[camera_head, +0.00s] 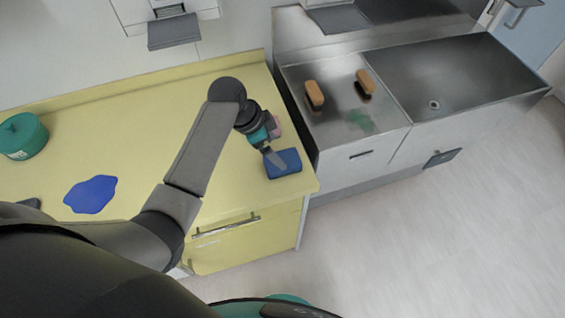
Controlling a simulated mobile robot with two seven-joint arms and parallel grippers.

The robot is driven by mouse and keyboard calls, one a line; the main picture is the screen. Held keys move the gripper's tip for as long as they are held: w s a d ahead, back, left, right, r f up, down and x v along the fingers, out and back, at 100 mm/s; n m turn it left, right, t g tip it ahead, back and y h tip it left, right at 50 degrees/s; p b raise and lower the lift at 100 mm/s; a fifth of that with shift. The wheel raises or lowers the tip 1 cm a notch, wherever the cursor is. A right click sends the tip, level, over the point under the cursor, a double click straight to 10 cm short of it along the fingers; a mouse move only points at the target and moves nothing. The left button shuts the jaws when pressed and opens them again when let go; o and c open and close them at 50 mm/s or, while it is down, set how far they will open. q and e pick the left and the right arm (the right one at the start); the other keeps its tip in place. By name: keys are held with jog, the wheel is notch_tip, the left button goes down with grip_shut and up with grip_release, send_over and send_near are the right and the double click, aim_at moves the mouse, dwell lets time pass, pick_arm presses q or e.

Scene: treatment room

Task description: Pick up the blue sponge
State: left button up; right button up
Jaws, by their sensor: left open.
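The blue sponge (287,166) lies flat on the yellow counter, near its right front corner. My left gripper (272,152) is open and reaches down over the sponge. One grey finger overlaps the sponge's upper left part in the picture. I cannot tell whether the finger touches it. The other finger is hard to make out behind the wrist. My right gripper is not in view.
The yellow counter (140,110) carries a blue spill (91,195) and a green round container (22,137). On the steel sink unit (330,130) lie two brushes (314,94) (365,81) and a green stain (361,121). The floor at right is clear.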

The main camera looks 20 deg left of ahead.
pick_arm(q)
jog(key=shift+a+b+x, duration=0.1)
jog(key=shift+b+x, duration=0.1)
jog(key=shift+x, duration=1.15)
jog(key=shift+a+b+x, duration=0.15)
jog(key=shift+b+x, duration=0.05)
jog(key=shift+x, duration=1.2)
jog(key=shift+s+f, duration=0.15)
jog(key=shift+f, duration=0.2)
jog(key=c, duration=1.2)
